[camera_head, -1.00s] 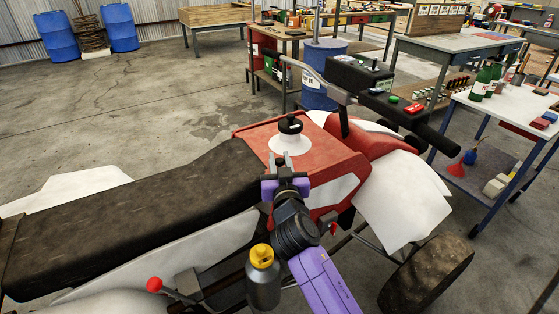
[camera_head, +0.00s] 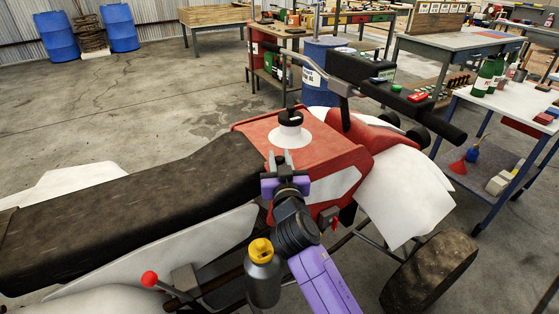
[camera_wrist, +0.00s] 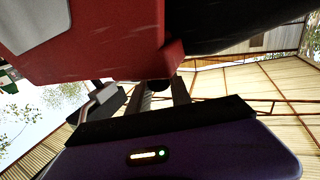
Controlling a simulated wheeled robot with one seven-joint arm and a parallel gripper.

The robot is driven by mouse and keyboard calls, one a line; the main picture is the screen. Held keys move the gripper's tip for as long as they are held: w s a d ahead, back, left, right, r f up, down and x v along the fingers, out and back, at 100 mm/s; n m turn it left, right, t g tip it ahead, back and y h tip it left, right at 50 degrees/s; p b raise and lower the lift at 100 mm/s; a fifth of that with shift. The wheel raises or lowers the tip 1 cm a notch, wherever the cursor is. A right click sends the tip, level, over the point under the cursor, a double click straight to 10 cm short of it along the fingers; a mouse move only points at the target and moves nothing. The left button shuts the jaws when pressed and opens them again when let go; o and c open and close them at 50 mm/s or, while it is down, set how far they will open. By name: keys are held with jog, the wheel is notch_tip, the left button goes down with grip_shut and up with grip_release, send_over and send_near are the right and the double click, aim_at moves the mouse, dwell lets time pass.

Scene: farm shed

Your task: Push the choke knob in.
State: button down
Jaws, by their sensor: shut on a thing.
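My gripper (camera_head: 287,163) points up at the near side of the quad bike's red body (camera_head: 262,147), just below the white cap with a black top (camera_head: 289,118). In the wrist view, my gripper (camera_wrist: 166,92) has its two dark fingers close together under the red body (camera_wrist: 110,45). A small dark rounded piece (camera_wrist: 160,86) shows at the fingertips, and the fingers are shut on it. It may be the choke knob, but shadow and the fingers hide most of it. In the head view, my gripper hides that spot.
The handlebar (camera_head: 440,126) with green and red buttons is at the upper right. A grey bottle with a yellow cap (camera_head: 262,272) and a red-tipped lever (camera_head: 150,279) are near my arm. The black seat (camera_head: 120,215) stretches left. A trolley (camera_head: 515,112) stands at the right.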

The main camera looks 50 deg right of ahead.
jog(key=shift+f, duration=0.35)
jog(key=c, duration=1.2)
grip_release()
jog(key=shift+c, duration=0.2)
jog(key=shift+r, duration=0.1)
jog(key=v, duration=0.7)
jog(key=shift+s+a+b, duration=0.3)
jog(key=shift+b, duration=0.15)
